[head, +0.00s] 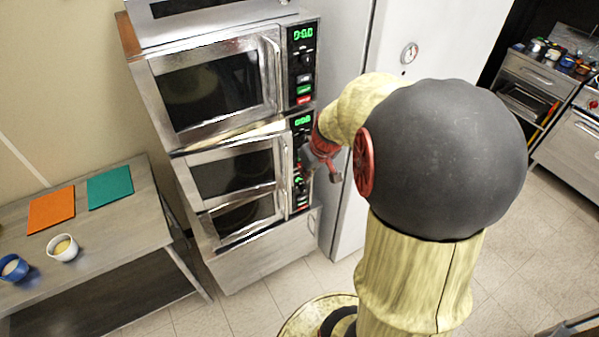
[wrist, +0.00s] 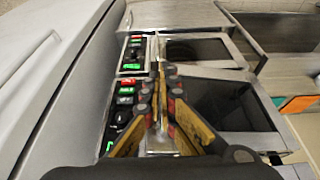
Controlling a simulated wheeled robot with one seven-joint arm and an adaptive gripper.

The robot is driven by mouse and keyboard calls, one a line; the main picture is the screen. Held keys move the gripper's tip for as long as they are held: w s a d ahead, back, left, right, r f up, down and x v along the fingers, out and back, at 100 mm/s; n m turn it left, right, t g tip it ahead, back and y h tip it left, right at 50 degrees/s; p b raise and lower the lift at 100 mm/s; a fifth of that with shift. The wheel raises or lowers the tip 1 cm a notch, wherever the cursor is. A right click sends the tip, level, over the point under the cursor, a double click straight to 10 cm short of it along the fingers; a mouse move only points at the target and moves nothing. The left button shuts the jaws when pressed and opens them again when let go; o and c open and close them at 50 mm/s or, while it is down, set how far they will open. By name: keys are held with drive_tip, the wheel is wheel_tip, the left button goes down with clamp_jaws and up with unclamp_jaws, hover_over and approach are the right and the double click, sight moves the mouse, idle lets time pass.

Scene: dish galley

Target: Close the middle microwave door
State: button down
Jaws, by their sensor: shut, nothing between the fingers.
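The middle microwave (head: 233,172) has a silver door with a dark window and a vertical handle (head: 283,172) at its right edge. It sits in a stack, between an upper microwave (head: 212,92) and a lower one (head: 245,218). Its door looks close to flush; I cannot tell whether a small gap remains. My gripper (head: 335,177) is in front of the right side of the stack, near the middle control panel (head: 303,130). In the wrist view my gripper (wrist: 158,72) has its fingers together, empty, over the strip between panels and door windows. Contact is unclear.
A tall pale fridge-like cabinet (head: 345,60) stands close on the right of the stack. A side table (head: 110,225) on the left holds an orange mat (head: 51,209), a teal mat (head: 110,187) and two bowls. Tiled floor (head: 250,315) is open in front.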

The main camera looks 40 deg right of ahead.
sight(291, 157)
drive_tip(key=w+d+f+p, duration=0.1)
drive_tip(key=w+d+f, duration=0.1)
drive_tip(key=w+f, duration=0.5)
drive_tip(key=shift+x, duration=1.2)
drive_tip(key=shift+s+a+f, duration=0.1)
drive_tip(key=shift+s+a, duration=0.05)
drive_tip(key=w+d+b, duration=0.1)
drive_tip(key=w+b, duration=0.1)
drive_tip(key=w+d+n+b, duration=0.1)
drive_tip(key=w+b, duration=0.1)
drive_tip(key=w+d+n+b, duration=0.1)
drive_tip(key=w+d, duration=0.1)
drive_tip(key=shift+w+d+f+y+b, duration=0.1)
drive_tip(key=shift+w+f+y+b, duration=0.1)
drive_tip(key=shift+y+b, duration=0.2)
drive_tip(key=shift+w+d+r+n, duration=0.1)
drive_tip(key=shift+w+n, duration=0.1)
drive_tip(key=shift+n, duration=0.1)
drive_tip(key=shift+w+d+r, duration=0.1)
drive_tip(key=shift+r, duration=0.15)
